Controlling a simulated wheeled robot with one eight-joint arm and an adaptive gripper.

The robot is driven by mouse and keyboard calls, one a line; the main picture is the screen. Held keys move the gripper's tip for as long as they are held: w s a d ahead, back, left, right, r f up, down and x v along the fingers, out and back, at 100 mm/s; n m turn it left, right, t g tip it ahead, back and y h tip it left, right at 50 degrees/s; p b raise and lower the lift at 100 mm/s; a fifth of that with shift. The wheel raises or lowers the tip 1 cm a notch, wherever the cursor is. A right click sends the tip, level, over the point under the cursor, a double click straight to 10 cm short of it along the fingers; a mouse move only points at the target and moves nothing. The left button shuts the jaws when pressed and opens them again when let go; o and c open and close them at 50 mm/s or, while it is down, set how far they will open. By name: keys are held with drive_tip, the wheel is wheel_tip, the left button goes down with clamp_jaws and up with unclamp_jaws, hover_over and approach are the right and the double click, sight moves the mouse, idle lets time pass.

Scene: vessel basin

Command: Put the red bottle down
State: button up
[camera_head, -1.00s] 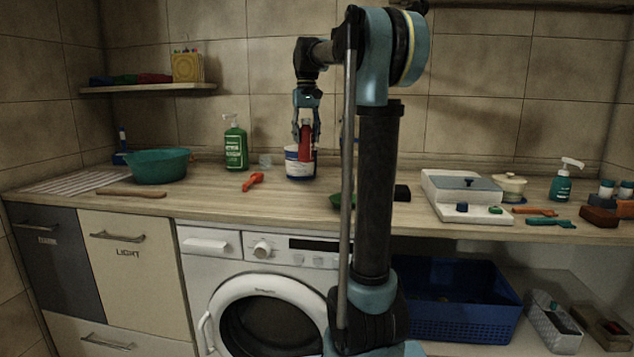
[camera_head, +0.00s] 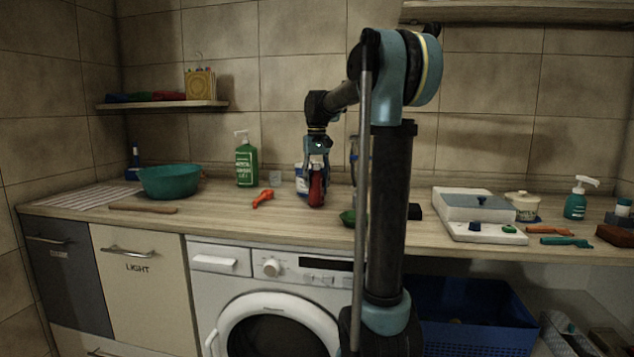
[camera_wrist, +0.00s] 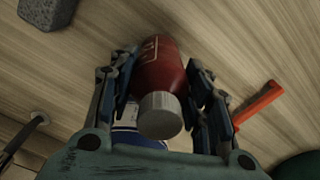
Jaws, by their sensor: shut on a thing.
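The red bottle (camera_head: 316,188) is held over the wooden counter, in front of and slightly right of a white and blue tub (camera_head: 301,172). My gripper (camera_head: 317,173) comes down from above and is shut on it. In the wrist view the red bottle (camera_wrist: 162,68), with its grey-white cap (camera_wrist: 160,115), sits between the two fingers of my gripper (camera_wrist: 160,80). Its base is near counter level; I cannot tell whether it touches. The tub (camera_wrist: 125,135) is partly hidden behind the bottle and gripper in the wrist view.
An orange tool (camera_head: 262,198) lies left of the bottle, and a green item (camera_head: 348,217) lies to its right. The counter (camera_head: 235,217) in front is clear.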

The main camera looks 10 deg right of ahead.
drive_tip(key=shift+f, duration=0.1)
drive_tip(key=o, duration=1.3)
